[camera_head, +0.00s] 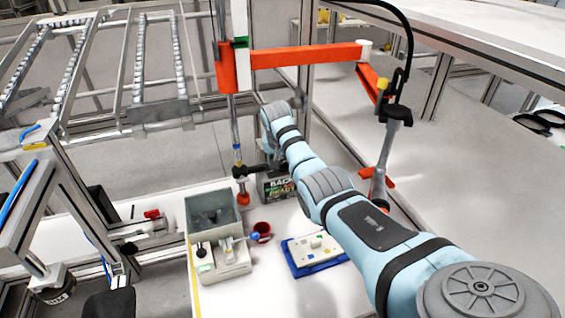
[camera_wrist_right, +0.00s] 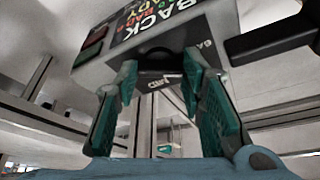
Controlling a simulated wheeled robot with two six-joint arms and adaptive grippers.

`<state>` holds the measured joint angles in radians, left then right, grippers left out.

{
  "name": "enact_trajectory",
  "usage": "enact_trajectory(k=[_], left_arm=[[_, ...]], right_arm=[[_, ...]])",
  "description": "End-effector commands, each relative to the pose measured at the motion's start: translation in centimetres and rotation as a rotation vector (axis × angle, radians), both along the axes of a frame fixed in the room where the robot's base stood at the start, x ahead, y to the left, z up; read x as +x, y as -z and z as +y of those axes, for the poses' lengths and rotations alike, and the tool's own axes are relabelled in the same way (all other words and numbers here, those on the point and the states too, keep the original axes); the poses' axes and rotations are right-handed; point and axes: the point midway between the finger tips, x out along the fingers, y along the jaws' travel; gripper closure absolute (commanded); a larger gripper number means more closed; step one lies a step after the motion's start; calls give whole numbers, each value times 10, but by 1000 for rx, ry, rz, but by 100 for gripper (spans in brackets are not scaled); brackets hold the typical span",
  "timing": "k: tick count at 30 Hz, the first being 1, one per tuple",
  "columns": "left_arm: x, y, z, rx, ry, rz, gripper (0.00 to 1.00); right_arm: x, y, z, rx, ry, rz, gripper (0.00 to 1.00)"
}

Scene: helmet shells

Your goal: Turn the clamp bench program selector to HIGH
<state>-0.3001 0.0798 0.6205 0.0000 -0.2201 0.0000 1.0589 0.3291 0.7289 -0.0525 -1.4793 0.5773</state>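The clamp bench's control box (camera_head: 277,186), a dark panel with "BACK" and "READY" style lettering, stands at the back of the white bench. It fills the top of the right wrist view (camera_wrist_right: 125,35), tilted, with coloured words on its face. A dark rounded knob-like part (camera_wrist_right: 157,60) shows below the lettering; its setting is not readable. My right gripper (camera_wrist_right: 160,75) has its two teal-padded fingers apart, with the knob-like part between or just beyond the tips; contact cannot be told. In the head view, my right arm mostly hides this gripper. My left gripper is not in view.
An orange-red clamp frame (camera_head: 305,55) rises behind the box. A grey bin (camera_head: 212,208), a red cup (camera_head: 262,232) and a blue-edged tray (camera_head: 316,254) stand on the bench (camera_head: 255,290). A roller rack (camera_head: 120,80) is at the left.

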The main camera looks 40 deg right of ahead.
Motion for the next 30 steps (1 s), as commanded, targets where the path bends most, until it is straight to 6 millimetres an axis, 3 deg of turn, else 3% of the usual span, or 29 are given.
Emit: enact_trajectory(k=[1, 3, 9, 15, 18, 29, 30], left_arm=[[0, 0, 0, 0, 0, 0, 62], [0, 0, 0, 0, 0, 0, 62], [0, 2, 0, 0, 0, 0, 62], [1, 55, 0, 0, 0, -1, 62], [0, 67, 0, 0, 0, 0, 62], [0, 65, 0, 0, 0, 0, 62], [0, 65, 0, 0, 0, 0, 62]], right_arm=[[0, 0, 0, 0, 0, 0, 82], [0, 0, 0, 0, 0, 0, 92], [2, 0, 1, 2, 123, 1, 91], [5, 9, 1, 1, 339, -6, 92], [4, 7, 2, 0, 378, -6, 91], [2, 1, 3, 2, 395, 2, 91], [2, 1, 3, 2, 395, 3, 57]])
